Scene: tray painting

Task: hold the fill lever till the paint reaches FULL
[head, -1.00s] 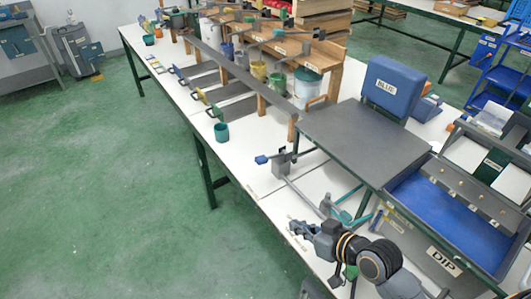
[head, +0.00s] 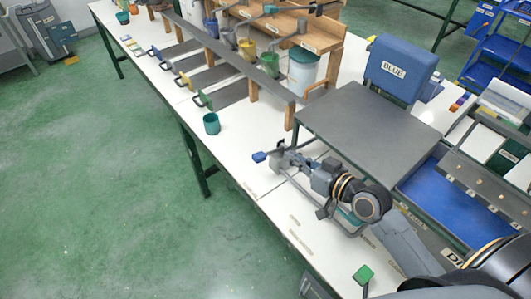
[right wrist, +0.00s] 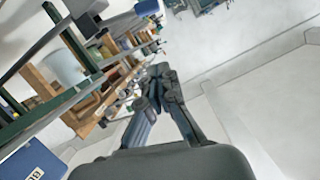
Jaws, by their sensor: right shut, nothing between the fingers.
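A lever with a blue knob (head: 259,157) stands near the table's front edge, left of the dark raised plate. My right gripper (head: 281,159) is shut and empty, its tips close to the right of the knob; I cannot tell whether they touch the lever. The gripper hides most of the lever's post. In the right wrist view the closed fingers (right wrist: 159,72) show with nothing between them. Blue paint lies in the dip tank (head: 405,187) at the right, partly hidden by my arm. I cannot make out a FULL mark. My left gripper is out of view.
A blue tank (head: 401,68) labelled BLUE stands behind the dark plate (head: 365,120). A teal cup (head: 211,124) stands left of the lever. A green knob (head: 363,274) stands at the front. A wooden rack with buckets is behind.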

